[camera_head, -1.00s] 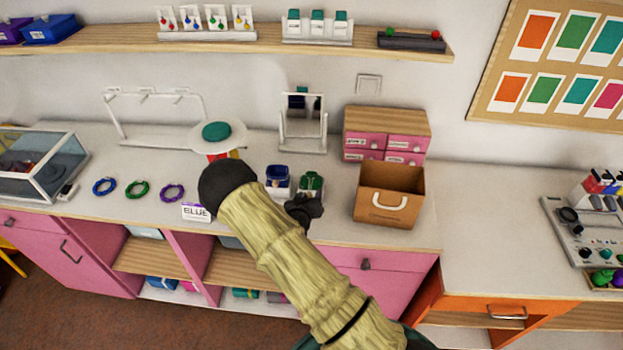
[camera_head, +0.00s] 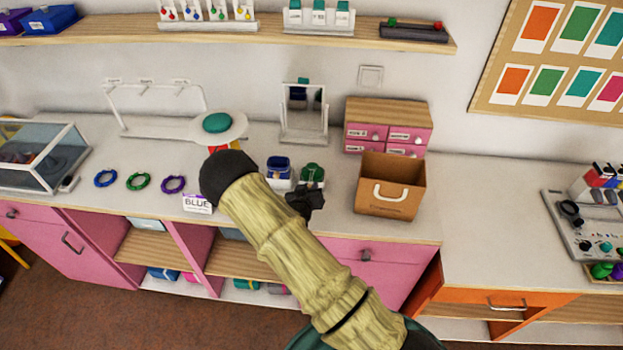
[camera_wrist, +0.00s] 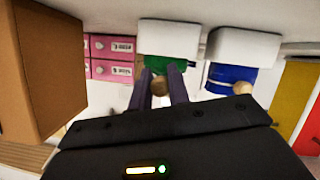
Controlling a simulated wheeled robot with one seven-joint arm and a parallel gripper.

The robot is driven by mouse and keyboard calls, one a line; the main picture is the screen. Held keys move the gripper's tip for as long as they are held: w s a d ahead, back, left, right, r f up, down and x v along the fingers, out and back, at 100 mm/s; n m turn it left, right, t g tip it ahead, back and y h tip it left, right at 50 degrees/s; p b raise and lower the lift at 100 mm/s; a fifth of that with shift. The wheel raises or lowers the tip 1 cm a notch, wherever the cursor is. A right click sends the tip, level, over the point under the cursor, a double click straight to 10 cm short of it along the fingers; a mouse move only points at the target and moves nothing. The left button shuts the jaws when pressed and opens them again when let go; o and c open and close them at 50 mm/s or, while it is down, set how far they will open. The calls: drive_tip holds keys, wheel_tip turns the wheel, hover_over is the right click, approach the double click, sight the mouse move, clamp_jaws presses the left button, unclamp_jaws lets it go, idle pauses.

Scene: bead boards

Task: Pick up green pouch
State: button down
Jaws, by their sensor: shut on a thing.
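The green pouch (camera_head: 312,174) sits at a white stand on the counter, left of the brown box. In the wrist view the green pouch (camera_wrist: 172,62) lies against a white block (camera_wrist: 168,33), with a small tan round part in front of it. My gripper (camera_head: 305,200) is at the near side of the pouch in the head view. In the wrist view my gripper's two dark fingers (camera_wrist: 160,76) are close on either side of the green pouch's tan part, and it is shut on the pouch. Part of the pouch is hidden by the fingers.
A blue pouch (camera_head: 279,163) on a similar white stand is close on the left. The open brown box (camera_head: 390,195) is close on the right. Pink drawers (camera_head: 388,132) and a mirror (camera_head: 303,112) stand behind.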

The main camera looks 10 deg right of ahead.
drive_tip(key=shift+r, duration=0.1)
wheel_tip(320, 180, up, 10)
drive_tip(key=b, duration=0.3)
